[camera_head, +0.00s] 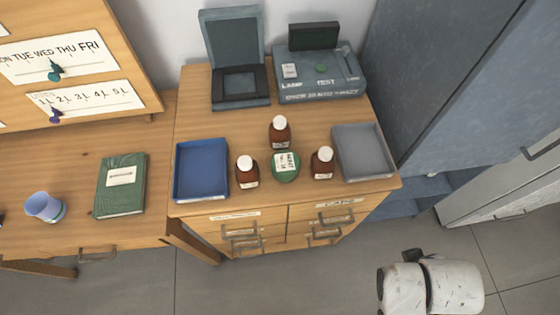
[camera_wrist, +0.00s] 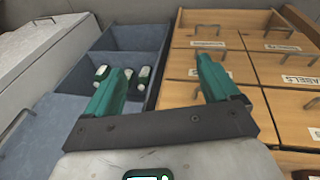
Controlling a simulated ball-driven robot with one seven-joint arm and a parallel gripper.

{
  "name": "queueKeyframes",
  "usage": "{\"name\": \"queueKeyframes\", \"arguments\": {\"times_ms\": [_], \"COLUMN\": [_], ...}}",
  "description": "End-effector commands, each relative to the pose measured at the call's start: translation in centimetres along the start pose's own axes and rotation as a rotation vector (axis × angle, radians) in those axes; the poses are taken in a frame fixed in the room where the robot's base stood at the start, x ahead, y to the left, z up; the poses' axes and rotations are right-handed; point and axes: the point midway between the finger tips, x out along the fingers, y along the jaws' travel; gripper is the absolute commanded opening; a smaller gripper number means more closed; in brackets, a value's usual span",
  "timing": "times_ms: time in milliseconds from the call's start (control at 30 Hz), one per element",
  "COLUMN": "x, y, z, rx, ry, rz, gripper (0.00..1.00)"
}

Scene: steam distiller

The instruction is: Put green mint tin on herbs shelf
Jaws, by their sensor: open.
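A round green tin (camera_head: 286,167) with a white label stands on the wooden cabinet top between two brown bottles, with a third behind it. The label is too small to read surely. My gripper (camera_wrist: 160,78) is open and empty, its teal fingers wide apart. It is away from the tin, which the wrist view does not show. A blue-grey open shelf unit (camera_wrist: 135,38) lies beyond the fingers, with several small dark green, white-topped containers (camera_wrist: 143,78) inside. Its lower shelf also shows in the head view (camera_head: 428,187). No herbs label is readable.
Brown bottles (camera_head: 247,172) stand close around the tin. A blue tray (camera_head: 202,196) and a grey tray (camera_head: 388,172) flank them. Wooden drawers (camera_wrist: 202,62) with handles adjoin the shelf unit. A tall blue-grey cabinet (camera_head: 440,70) rises at right. Floor in front is clear.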

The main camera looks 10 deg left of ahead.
Motion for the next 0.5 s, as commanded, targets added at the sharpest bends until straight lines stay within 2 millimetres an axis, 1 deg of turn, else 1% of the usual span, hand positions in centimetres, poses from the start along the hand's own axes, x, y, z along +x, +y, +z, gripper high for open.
{"name": "queueKeyframes", "arguments": {"times_ms": [167,267,367,500], "x": [0.2,0.1,-0.3,-1.6], "y": [-0.9,-1.6,-2.9,-5.7], "z": [-3.0,-5.1,-7.8,-12.0], "rx": [-0.309,-0.526,-0.797,-1.242], "ry": [0.063,0.100,0.139,0.180], "rz": [0.086,0.155,0.251,0.438], "gripper": [0.89,0.89,0.89,0.89]}}
